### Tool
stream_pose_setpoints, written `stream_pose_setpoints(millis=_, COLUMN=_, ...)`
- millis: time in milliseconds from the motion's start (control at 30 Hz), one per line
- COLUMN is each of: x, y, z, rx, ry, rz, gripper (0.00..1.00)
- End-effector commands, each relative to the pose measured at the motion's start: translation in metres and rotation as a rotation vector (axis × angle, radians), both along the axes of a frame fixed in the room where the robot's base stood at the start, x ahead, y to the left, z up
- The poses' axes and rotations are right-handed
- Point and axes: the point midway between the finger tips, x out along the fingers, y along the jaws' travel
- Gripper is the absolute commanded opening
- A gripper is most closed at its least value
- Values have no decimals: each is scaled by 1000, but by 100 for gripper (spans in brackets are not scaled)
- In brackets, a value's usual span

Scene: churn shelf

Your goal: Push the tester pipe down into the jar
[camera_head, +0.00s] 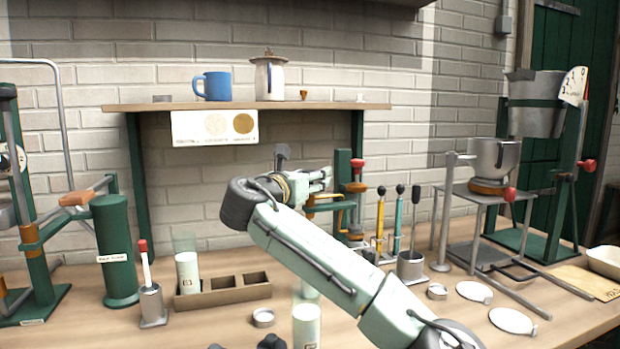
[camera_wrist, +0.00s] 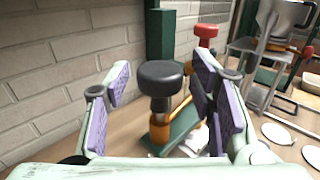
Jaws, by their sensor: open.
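My gripper (camera_head: 322,178) is raised over the bench in front of the wall, its fingers open. In the wrist view its purple-padded fingers (camera_wrist: 160,72) stand apart with nothing held. A black knob on a short metal stem (camera_wrist: 160,76) shows between them, upright above an orange bracket and green base; it may be the top of the tester pipe, but I cannot confirm this. A clear jar with pale contents (camera_head: 187,270) stands in a wooden rack, and a similar jar (camera_head: 306,327) stands at the front; I cannot tell which is the task's jar.
A green stand with a red knob (camera_head: 357,163) rises behind my gripper. A metal cup of tools (camera_head: 411,266) stands to its right. A shelf (camera_head: 330,106) with a blue mug (camera_head: 212,86) is above. A green cylinder (camera_head: 116,250) stands left.

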Motion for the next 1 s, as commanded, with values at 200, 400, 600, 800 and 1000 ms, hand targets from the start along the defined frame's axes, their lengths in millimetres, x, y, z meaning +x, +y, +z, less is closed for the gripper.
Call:
stream_pose_setpoints(millis=200, x=-25, y=13, z=1, rx=-1, ry=-2, rz=4, gripper=50)
stream_pose_setpoints(millis=400, x=-64, y=34, z=1, rx=-1, ry=-3, rz=4, gripper=50)
stream_pose_setpoints(millis=600, x=-94, y=49, z=0, rx=0, ry=-1, rz=3, gripper=50)
stream_pose_setpoints(millis=800, x=-106, y=54, z=0, rx=0, ry=1, rz=0, gripper=50)
stream_pose_setpoints(millis=1000, x=-106, y=54, z=0, rx=0, ry=1, rz=0, gripper=50)
